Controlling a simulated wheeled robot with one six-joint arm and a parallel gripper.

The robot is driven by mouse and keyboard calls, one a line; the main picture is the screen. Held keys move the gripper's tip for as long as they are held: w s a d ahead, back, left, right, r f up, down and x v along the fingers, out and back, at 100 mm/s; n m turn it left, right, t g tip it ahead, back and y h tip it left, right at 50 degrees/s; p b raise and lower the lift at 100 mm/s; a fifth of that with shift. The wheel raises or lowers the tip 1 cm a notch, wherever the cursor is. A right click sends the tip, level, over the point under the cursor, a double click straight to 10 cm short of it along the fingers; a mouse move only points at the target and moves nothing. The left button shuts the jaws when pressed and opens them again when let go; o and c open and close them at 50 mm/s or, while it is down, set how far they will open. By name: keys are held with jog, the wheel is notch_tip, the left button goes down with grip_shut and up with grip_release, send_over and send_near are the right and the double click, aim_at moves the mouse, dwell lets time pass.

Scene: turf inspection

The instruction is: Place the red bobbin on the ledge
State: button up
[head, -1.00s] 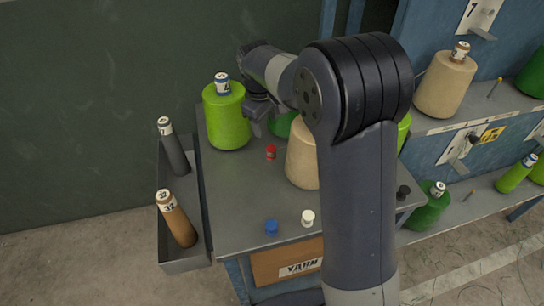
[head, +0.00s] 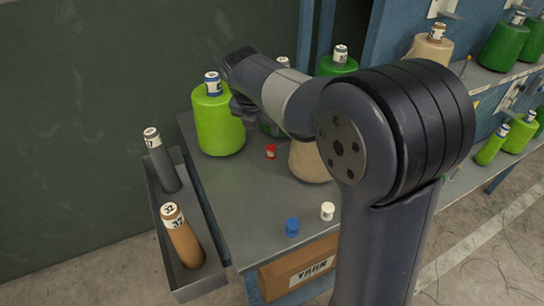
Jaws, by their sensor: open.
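The small red bobbin (head: 271,152) stands on the grey top of the cart (head: 235,185), between the lime yarn cone and a beige cone. My gripper (head: 244,110) is beyond and to the left of the bobbin, close against the right side of the lime cone. It is open, but its fingers are small and partly hidden, and I cannot tell whether it touches the cone. The red bobbin is apart from it. Shelf ledges (head: 484,78) run along the blue rack at the right; which ledge is meant is not clear.
The lime cone (head: 218,125), beige cone (head: 308,162) and green cones crowd the cart top. A blue bobbin (head: 292,227) and a white bobbin (head: 328,211) stand near its front edge. A side tray (head: 200,281) holds grey and brown tubes. Free top lies left of the blue bobbin.

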jog(key=b, duration=0.1)
send_over(271, 147)
jog(key=s+a, duration=0.2)
jog(key=f, duration=0.5)
jog(key=shift+d+f, duration=0.1)
jog(key=shift+d, duration=0.1)
jog(key=x, duration=0.3)
jog(key=b+x, duration=0.1)
jog(key=x, duration=0.1)
jog(key=shift+s+d+f, duration=0.1)
jog(key=shift+d+f, duration=0.05)
jog(key=shift+d, duration=0.2)
jog(key=shift+c, duration=0.4)
jog(key=c, duration=1.1)
